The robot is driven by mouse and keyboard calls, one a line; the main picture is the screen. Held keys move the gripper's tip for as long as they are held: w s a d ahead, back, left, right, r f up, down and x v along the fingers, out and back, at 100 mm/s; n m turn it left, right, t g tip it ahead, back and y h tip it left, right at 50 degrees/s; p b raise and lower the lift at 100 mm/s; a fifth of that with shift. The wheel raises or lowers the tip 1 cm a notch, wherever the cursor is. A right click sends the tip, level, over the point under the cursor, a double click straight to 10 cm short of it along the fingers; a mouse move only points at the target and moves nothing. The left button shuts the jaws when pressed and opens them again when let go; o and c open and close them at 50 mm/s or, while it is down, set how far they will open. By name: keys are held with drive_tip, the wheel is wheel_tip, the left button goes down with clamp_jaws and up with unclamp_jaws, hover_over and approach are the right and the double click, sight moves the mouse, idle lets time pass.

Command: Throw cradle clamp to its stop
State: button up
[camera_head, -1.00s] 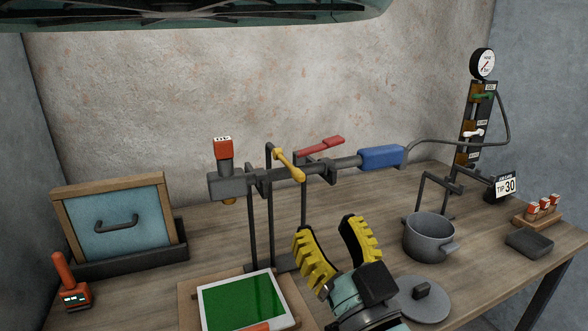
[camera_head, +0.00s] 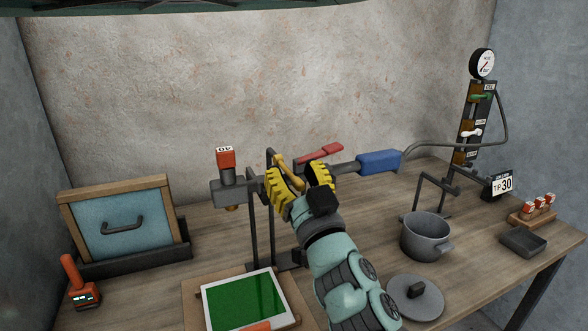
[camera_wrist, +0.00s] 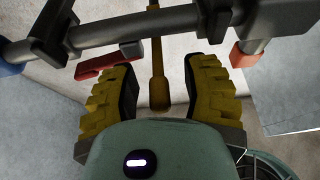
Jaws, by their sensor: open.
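The yellow lever (camera_head: 285,165), which looks like the cradle clamp, sits on the dark cradle that holds the grey tube tool (camera_head: 345,167). In the wrist view the lever (camera_wrist: 158,60) hangs from the tube with its rounded end between my fingers. My gripper (camera_head: 294,172) is open around the lever, one yellow-padded finger on each side. In the wrist view a gap shows between the lever and both fingers of my gripper (camera_wrist: 162,75). My fingers partly hide the lever and cradle in the head view.
A red lever (camera_head: 320,152) sits on the tube just beyond my gripper. The red block marked 40 (camera_head: 226,158) stands at the tube's left end. A grey pot (camera_head: 425,236), a lid (camera_head: 415,298) and a green-screened panel (camera_head: 245,300) lie in front.

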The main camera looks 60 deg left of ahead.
drive_tip(key=shift+a, duration=0.1)
drive_tip(key=shift+o, duration=0.4)
clamp_jaws()
idle(0.3)
